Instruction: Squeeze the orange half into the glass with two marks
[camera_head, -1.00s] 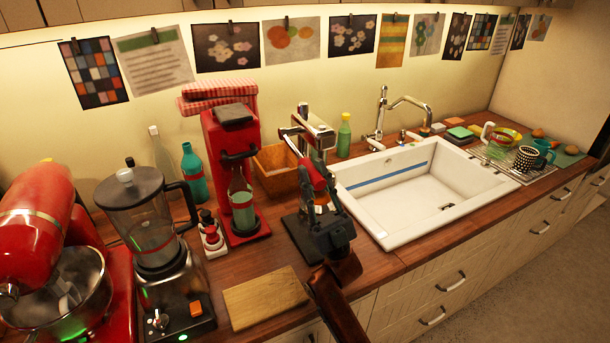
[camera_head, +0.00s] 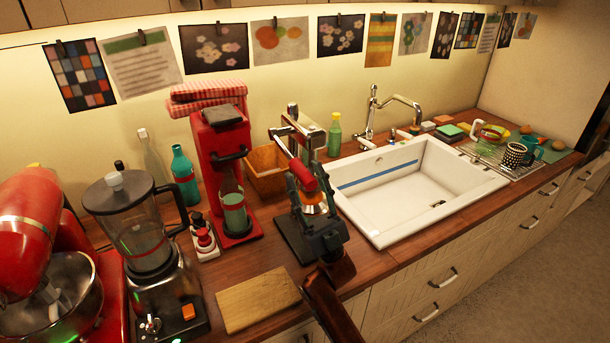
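The juice press (camera_head: 293,117) stands on the counter in the middle, a metal column on a dark base with a red-gripped lever (camera_head: 302,174). An orange piece (camera_head: 314,197) shows at the press, just under the lever and behind my gripper. My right gripper (camera_head: 308,185) is at the press, its dark fingers beside the red lever grip. I cannot tell whether they are closed on it. The glass with two marks cannot be made out; my gripper and wrist hide the lower front of the press. My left gripper is not in view.
A blender (camera_head: 140,225) and red mixer (camera_head: 30,240) are further left. A wooden board (camera_head: 257,301) lies in front. A white sink (camera_head: 400,226) is at right. A wooden box (camera_head: 266,172) stands behind.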

